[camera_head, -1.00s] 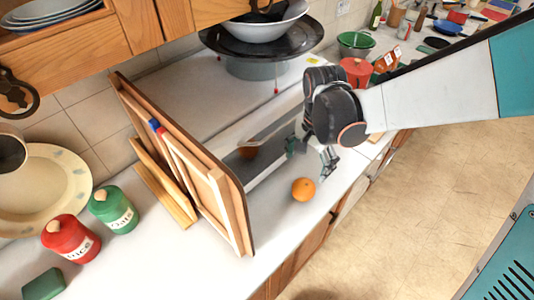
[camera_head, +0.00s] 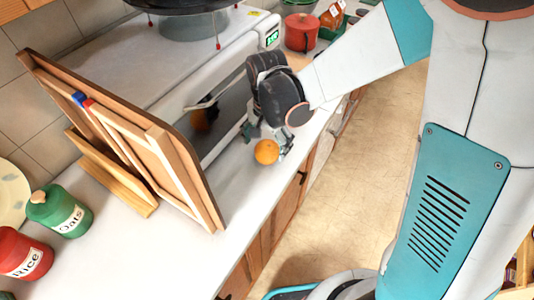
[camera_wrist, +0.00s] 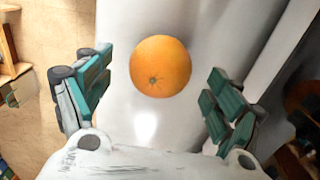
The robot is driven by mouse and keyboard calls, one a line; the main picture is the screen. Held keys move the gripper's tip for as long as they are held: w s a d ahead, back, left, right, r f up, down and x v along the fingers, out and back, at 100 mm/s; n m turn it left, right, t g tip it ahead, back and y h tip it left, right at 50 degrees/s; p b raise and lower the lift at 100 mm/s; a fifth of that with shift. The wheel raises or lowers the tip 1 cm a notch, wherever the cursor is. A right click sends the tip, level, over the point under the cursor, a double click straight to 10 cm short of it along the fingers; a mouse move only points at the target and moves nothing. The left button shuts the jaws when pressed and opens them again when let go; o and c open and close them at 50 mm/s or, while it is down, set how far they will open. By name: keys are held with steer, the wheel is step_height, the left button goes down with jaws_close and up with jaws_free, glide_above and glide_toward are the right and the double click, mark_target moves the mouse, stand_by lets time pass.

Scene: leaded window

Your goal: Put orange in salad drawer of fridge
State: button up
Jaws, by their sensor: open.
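The orange (camera_head: 266,151) sits on the white counter near its front edge, in front of a microwave. My gripper (camera_head: 268,137) is right at the orange in the head view, with a finger showing on either side of it. In the wrist view the orange (camera_wrist: 160,66) lies ahead of the open green-padded fingers of my gripper (camera_wrist: 158,98), roughly midway between them. A gap shows between each finger and the orange. No fridge or salad drawer is in view.
Wooden boards (camera_head: 135,140) lean in a rack left of the orange. The microwave (camera_head: 225,105) stands close behind it. Green (camera_head: 60,212) and red (camera_head: 22,254) canisters stand at the left. The counter between the boards and the orange is clear.

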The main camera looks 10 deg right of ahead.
mark_target(267, 144)
step_height(267, 144, down, 4)
steer(key=shift+w+r+b, duration=0.15)
steer(key=shift+r+b, duration=0.05)
steer(key=shift+b, duration=0.7)
steer(key=shift+c, duration=0.3)
steer(key=c, duration=1.3)
steer(key=shift+r, duration=0.1)
steer(key=shift+c, duration=0.2)
